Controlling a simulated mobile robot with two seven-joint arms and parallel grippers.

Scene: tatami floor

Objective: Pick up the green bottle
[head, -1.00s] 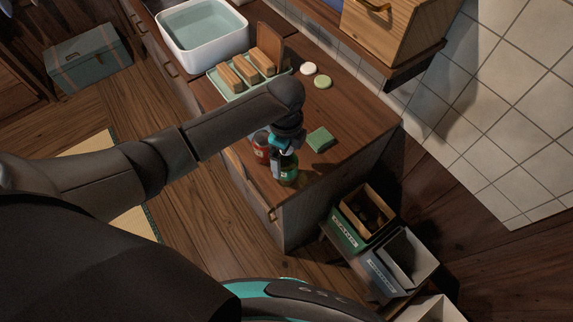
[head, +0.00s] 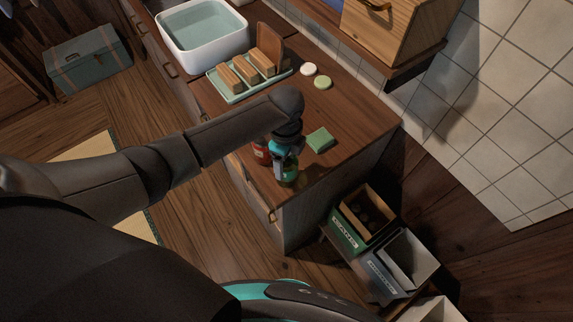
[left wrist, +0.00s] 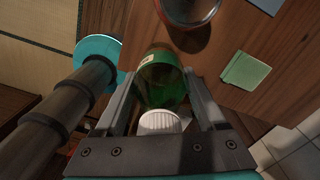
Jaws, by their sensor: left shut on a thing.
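The green bottle (head: 289,180) stands near the front corner of the wooden counter, partly hidden by my gripper in the head view. In the left wrist view the green bottle (left wrist: 163,82) with its white cap (left wrist: 160,122) lies between my two fingers. My left gripper (head: 284,166) reaches down from above and is shut on the bottle; it also shows in the left wrist view (left wrist: 165,100). I cannot tell whether the bottle's base touches the counter. My right gripper is not in view.
A red jar (head: 262,151) stands close beside the bottle. A green sponge (head: 320,140) lies to the right. A tray (head: 236,98) of wooden brushes and a white basin (head: 204,40) are farther back. Bins, one a green box (head: 344,231), stand below the counter's right end.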

